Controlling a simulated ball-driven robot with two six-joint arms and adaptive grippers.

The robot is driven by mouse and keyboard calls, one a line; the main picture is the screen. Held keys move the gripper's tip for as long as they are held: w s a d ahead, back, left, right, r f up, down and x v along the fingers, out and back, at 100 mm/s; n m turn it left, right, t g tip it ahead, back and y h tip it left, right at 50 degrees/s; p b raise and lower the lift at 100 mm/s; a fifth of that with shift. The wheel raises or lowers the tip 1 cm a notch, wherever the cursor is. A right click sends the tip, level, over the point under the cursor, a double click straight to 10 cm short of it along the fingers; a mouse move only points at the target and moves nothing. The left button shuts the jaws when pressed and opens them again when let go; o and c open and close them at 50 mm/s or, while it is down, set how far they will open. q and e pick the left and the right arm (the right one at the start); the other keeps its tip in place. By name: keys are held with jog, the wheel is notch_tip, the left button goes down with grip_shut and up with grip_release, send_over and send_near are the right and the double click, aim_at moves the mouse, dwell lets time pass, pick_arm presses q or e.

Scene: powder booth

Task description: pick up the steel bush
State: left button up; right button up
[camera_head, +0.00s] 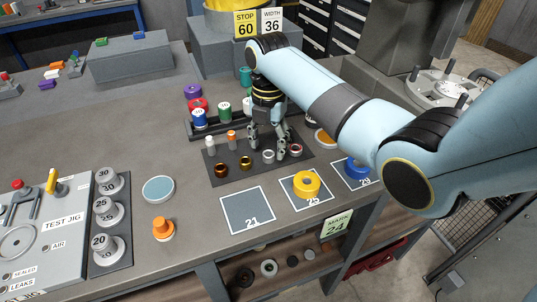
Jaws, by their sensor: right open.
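A dark mat (216,182) on the grey bench holds a row of small ring-shaped bushes. A pale silver-grey ring (268,156), which looks like the steel bush, lies near the row's middle. A second pale ring with a reddish inside (296,150) is to its right. Two bronze-coloured rings (221,170) (246,163) are to its left. My right gripper (267,150) points down over the mat with its fingers apart, close to the silver-grey ring. I cannot tell whether the fingers touch anything. My left gripper is out of view.
A white and an orange peg (231,137) stand behind the bushes, and a rack of coloured spools (199,118) is further back. A yellow ring (307,184) sits on a marked pad in front. Free bench lies left of the mat.

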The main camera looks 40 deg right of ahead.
aim_at(269, 152)
jog(key=shift+f, duration=1.55)
grip_shut()
